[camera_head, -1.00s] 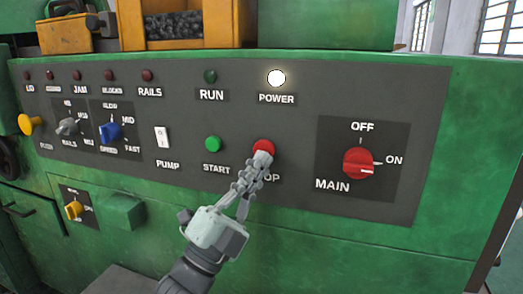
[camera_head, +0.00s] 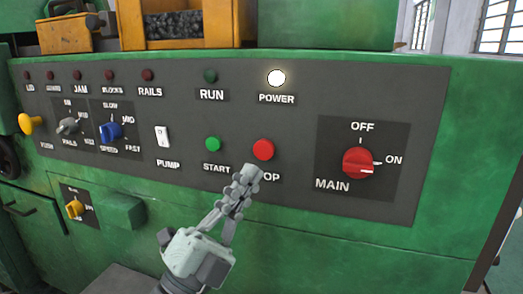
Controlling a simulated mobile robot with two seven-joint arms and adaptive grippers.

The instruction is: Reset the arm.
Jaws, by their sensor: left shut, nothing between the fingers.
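My left gripper (camera_head: 248,174) is shut and empty. It is in front of the grey control panel (camera_head: 310,110), just below the red stop button (camera_head: 263,149), and covers part of its label. The fingertips show apart from the button in the picture. The button's face is in plain view. The green start button (camera_head: 213,144) is to its left. The red main switch (camera_head: 358,163) is at the right, with its pointer towards ON. My right gripper does not show.
The power lamp (camera_head: 277,78) is lit white; the run lamp (camera_head: 210,76) is dark. A pump switch (camera_head: 162,136), a blue speed knob (camera_head: 111,131) and a yellow knob (camera_head: 31,124) are on the left. A green box (camera_head: 124,211) juts out below the panel.

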